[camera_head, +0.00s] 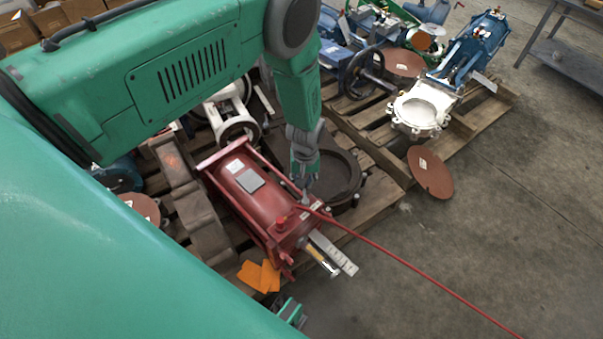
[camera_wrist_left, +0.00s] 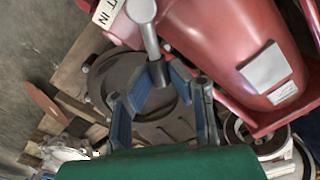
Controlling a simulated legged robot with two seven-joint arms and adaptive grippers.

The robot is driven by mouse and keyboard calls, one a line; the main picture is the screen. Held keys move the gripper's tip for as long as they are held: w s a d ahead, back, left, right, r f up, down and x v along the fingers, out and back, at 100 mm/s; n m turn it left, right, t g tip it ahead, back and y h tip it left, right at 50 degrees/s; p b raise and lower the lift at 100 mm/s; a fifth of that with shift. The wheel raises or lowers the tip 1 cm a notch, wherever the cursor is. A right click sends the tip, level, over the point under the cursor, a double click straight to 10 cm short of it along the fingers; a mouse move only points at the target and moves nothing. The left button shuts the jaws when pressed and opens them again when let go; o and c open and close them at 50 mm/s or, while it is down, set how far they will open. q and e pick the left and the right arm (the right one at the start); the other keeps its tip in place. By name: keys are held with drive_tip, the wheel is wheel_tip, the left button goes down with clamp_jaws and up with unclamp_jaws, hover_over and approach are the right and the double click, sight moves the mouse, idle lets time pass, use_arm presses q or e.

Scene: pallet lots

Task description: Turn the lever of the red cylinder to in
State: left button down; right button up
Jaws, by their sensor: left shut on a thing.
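The red cylinder (camera_head: 245,190) lies on a wooden pallet in the middle of the head view, with a grey plate on top. It fills the upper right of the wrist view (camera_wrist_left: 225,50). Its grey metal lever (camera_wrist_left: 151,38) points down between the blue fingers of my left gripper (camera_wrist_left: 160,100), which is shut on the lever's end. A white label (camera_wrist_left: 108,12) beside the lever's pivot is cut off and reads "T IN". In the head view my left gripper (camera_head: 303,185) reaches down at the cylinder's near right end and hides most of the lever.
A dark round casting (camera_head: 335,178) lies just right of the cylinder. A thin red rod or hose (camera_head: 420,269) runs from the cylinder's end across the floor.

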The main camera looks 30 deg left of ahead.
use_arm(q)
drive_tip(key=shift+w+a+r, duration=0.15)
drive_tip(key=shift+w+r, duration=0.05)
drive_tip(key=shift+w, duration=0.35)
drive_tip(key=c, duration=1.5)
unclamp_jaws()
drive_tip(key=shift+s+f, duration=0.1)
drive_tip(key=shift+s, duration=0.1)
drive_tip(key=r, duration=1.2)
drive_tip(key=shift+w+d, duration=0.1)
drive_tip(key=shift+d, duration=0.1)
drive_tip(key=shift+f, duration=0.1)
